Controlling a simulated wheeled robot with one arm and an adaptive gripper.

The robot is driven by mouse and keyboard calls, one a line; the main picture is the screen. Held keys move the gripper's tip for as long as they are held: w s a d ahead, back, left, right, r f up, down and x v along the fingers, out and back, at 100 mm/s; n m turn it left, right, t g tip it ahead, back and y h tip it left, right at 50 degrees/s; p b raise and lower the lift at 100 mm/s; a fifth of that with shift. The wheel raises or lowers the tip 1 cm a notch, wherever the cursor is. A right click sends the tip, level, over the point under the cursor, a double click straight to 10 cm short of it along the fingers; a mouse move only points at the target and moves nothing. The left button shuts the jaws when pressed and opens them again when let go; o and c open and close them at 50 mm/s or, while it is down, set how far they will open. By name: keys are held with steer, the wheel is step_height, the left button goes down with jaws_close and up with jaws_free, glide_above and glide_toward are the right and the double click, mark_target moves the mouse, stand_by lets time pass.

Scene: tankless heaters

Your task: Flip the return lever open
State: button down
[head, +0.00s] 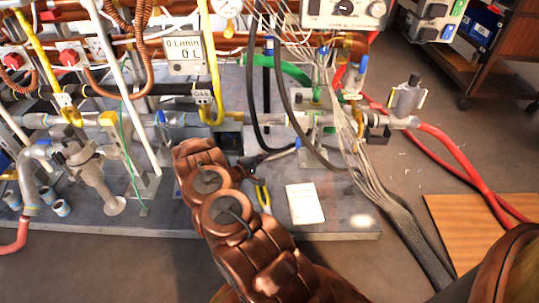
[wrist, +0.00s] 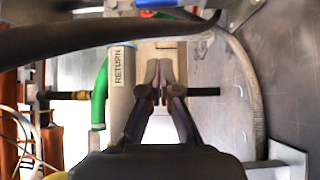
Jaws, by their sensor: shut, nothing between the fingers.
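In the wrist view, a grey pipe with a white label reading RETURN (wrist: 118,68) runs just left of my gripper (wrist: 160,88). The dark fingers are shut and empty, with their tips over a pale tan block (wrist: 163,52) beside the pipe. A thin black rod (wrist: 204,91) sticks out to the right from behind the fingers; I cannot tell whether it is the return lever or whether the fingers touch it. In the head view, my gripper (head: 291,148) reaches right, low over the grey bench, near the pipework below the green fitting. The label cannot be read there.
A green hose (head: 285,72) and dark cables hang close to my gripper. A bundle of grey cables (head: 365,170) lies to its right, with a red hose (head: 455,160) beyond. A white card (head: 304,203) lies on the bench (head: 345,222). Dense pipework fills the left.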

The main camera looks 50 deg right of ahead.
mark_target(298, 142)
steer(key=s+d+b, duration=0.4)
steer(key=d, duration=0.6)
steer(key=shift+d, duration=0.15)
